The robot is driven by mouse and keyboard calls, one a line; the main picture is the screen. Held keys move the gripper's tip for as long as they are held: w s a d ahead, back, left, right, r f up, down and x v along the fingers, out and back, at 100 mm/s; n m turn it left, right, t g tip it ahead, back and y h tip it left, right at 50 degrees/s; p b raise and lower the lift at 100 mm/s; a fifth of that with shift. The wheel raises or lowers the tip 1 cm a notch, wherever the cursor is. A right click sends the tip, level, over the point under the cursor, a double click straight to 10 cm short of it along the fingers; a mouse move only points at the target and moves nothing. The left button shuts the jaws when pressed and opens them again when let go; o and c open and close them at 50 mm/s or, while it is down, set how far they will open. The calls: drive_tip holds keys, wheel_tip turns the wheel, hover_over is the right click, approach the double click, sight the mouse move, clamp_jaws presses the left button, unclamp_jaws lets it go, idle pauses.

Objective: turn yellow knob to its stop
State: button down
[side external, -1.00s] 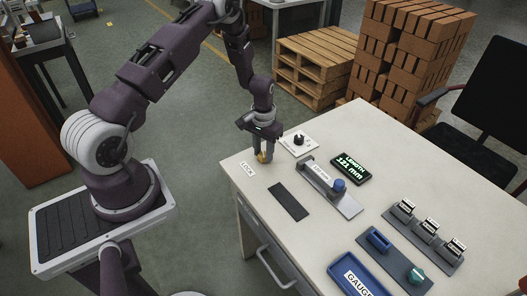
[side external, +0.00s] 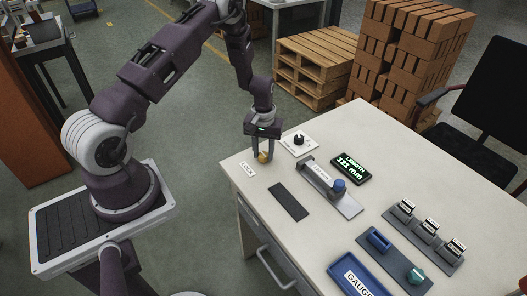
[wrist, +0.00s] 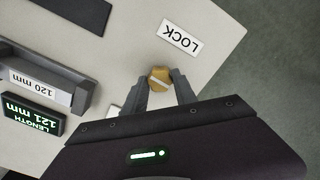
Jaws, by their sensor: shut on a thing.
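The yellow knob (side external: 263,157) stands near the far left corner of the table, beside a white LOCK label (side external: 247,169). In the wrist view the knob (wrist: 159,76) shows a pale line across its top, and the LOCK label (wrist: 179,37) lies close to it. My gripper (side external: 262,154) points down over the knob. Its two fingers are shut on the knob, one on each side, as the wrist view also shows (wrist: 160,88). The base of the knob is hidden.
A white plate with a black knob (side external: 299,141) sits just behind. A grey gauge fixture with a blue knob (side external: 338,187), a LENGTH display reading 121 mm (side external: 351,168) and a dark pad (side external: 288,201) lie to the right. A blue tray (side external: 357,283) is at the front.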

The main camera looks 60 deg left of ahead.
sight(263, 154)
drive_tip(key=c, duration=1)
unclamp_jaws()
drive_tip(key=shift+r, duration=0.15)
wheel_tip(263, 154, up, 7)
drive_tip(key=shift+f, duration=0.1)
